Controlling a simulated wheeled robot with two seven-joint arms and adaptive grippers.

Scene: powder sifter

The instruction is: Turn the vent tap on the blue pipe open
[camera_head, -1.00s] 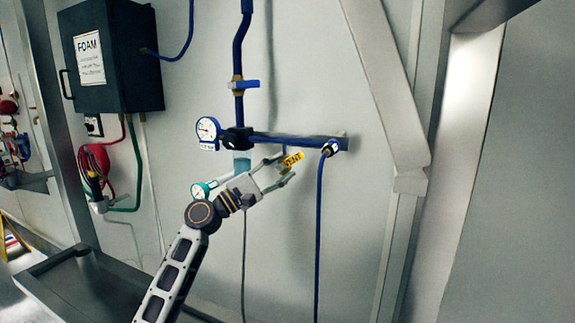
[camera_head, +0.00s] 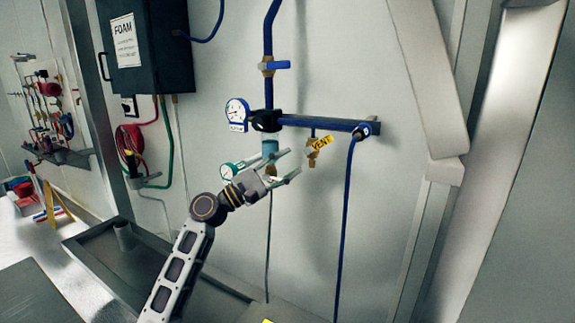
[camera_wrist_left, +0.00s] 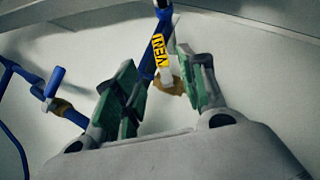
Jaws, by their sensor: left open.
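The vent tap (camera_head: 312,154) is a small brass valve with a yellow VENT tag (camera_head: 322,143), hanging below the horizontal blue pipe (camera_head: 322,122). My left gripper (camera_head: 292,163) is open and empty, just left of and slightly below the tap, apart from it in the head view. In the left wrist view the yellow tag (camera_wrist_left: 159,50) and the tap's brass body (camera_wrist_left: 172,84) appear between the green-padded fingers (camera_wrist_left: 158,84), seemingly beyond them. The tap's handle is hard to make out, so its angle is unclear. My right gripper is not in view.
A blue-handled valve (camera_head: 275,65) is on the vertical pipe. A blue hose (camera_head: 346,210) hangs on the right. A dark FOAM box (camera_head: 160,55) is upper left. A metal tray (camera_head: 75,243) lies below.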

